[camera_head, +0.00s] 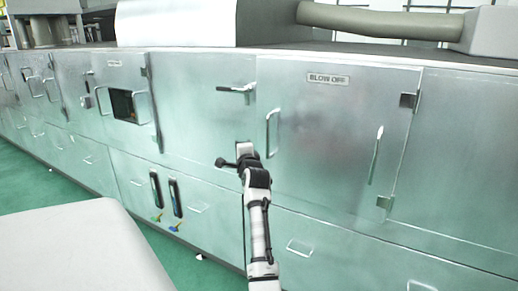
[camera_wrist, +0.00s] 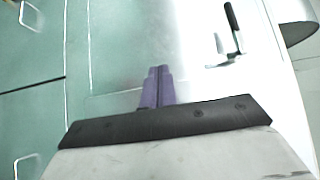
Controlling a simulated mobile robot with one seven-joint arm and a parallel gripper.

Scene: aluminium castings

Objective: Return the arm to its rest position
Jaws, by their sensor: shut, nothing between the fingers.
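My arm (camera_head: 259,225) reaches up from the bottom of the head view in front of a long row of metal cabinets. My gripper (camera_head: 221,162) is at its upper end, dark and small, pointing left. It is in front of the plain panel left of the BLOW OFF door (camera_head: 335,130). In the wrist view the two purple fingers of my gripper (camera_wrist: 158,72) are together with nothing between them. Beyond them is pale metal panelling. I cannot tell the exact gap between the fingertips and the panel.
A lever handle (camera_head: 236,90) sticks out above my gripper; a dark-gripped handle shows in the wrist view (camera_wrist: 232,25). A door handle (camera_head: 271,132) stands close to the right of my wrist. A pale rounded block (camera_head: 80,250) fills the lower left. Green floor (camera_head: 35,190) is open between.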

